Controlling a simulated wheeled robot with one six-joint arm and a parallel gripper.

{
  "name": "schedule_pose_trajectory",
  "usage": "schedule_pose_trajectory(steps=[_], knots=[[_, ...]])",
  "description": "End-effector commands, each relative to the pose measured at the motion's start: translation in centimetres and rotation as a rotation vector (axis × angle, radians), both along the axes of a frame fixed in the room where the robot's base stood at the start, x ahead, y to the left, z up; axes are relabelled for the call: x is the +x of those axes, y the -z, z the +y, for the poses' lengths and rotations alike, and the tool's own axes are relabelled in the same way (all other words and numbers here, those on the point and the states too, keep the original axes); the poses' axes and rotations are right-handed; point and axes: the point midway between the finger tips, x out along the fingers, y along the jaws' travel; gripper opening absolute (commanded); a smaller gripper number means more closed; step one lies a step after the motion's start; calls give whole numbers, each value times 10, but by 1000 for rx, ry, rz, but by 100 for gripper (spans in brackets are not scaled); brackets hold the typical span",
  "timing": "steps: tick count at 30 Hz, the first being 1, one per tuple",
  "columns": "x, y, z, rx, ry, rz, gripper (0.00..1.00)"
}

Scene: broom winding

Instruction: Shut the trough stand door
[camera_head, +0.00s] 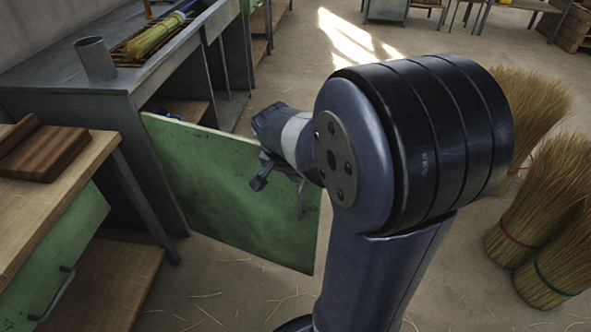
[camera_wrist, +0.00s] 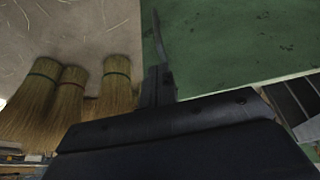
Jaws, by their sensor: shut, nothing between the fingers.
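The trough stand door (camera_head: 230,185) is a flat green panel. It stands wide open, swung out from the grey metal trough stand (camera_head: 75,85), with its hinge side at the stand's front. My gripper (camera_head: 258,184) is at the upper face of the door, near its free half, and shut. A thin handle (camera_head: 301,200) shows on the door just right of my gripper, partly hidden by my arm. In the wrist view, the green door (camera_wrist: 230,45) fills the upper right, close to my gripper (camera_wrist: 157,85). I cannot tell whether the fingers touch it.
A wooden bench (camera_head: 50,200) with a brown block (camera_head: 45,153) and another green door (camera_head: 60,265) stands at the left. Broom bundles (camera_head: 545,200) stand on the floor at the right. The floor below the door is clear except for straw bits.

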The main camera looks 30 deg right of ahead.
Motion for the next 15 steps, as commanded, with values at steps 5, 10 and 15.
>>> schedule_pose_trajectory(steps=[5, 10, 15], knots=[[9, 42, -11, 1, 1, 5, 0], [24, 50, -28, 1, 3, -1, 0], [35, 49, -41, 0, 0, 0, 0]])
